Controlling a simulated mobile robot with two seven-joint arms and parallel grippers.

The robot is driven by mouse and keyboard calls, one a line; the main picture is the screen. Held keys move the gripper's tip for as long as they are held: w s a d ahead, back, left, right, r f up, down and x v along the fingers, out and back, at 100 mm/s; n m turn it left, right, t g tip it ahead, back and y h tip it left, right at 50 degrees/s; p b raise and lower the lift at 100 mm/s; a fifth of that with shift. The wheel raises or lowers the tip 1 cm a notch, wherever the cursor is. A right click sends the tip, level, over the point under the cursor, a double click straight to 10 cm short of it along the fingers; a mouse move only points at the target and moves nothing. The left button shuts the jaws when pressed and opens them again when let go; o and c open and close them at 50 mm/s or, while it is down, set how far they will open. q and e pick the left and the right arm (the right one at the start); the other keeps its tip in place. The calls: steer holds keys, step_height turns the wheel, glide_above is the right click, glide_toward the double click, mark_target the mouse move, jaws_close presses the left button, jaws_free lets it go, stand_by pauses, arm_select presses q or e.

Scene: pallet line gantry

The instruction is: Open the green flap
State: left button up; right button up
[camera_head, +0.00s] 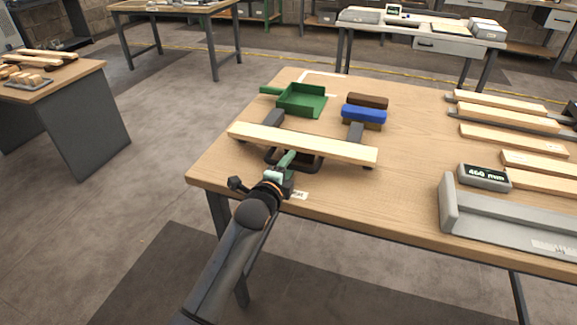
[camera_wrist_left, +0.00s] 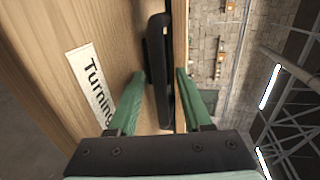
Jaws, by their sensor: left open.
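The only green piece I see on the table is a tray-like part (camera_head: 303,101) with raised walls and a short bar at its left, in the head view. Which part of it is the flap, I cannot tell. A pale plank (camera_head: 300,143) lies in front of it, across two dark supports. My left gripper (camera_head: 288,160), with green fingers, is at the plank's near side, well short of the green part. It is open in the left wrist view (camera_wrist_left: 160,74), with a dark rounded frame (camera_wrist_left: 159,60) showing between the fingers. Contact is unclear. My right gripper is not in view.
A blue block (camera_head: 363,114) and a brown block (camera_head: 367,100) stand right of the green part. A grey fixture (camera_head: 510,222), a display (camera_head: 484,176) and several planks fill the table's right side. A label (camera_wrist_left: 90,85) is on the table's near edge.

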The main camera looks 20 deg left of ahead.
arm_select(q)
jaws_close()
stand_by(1.4)
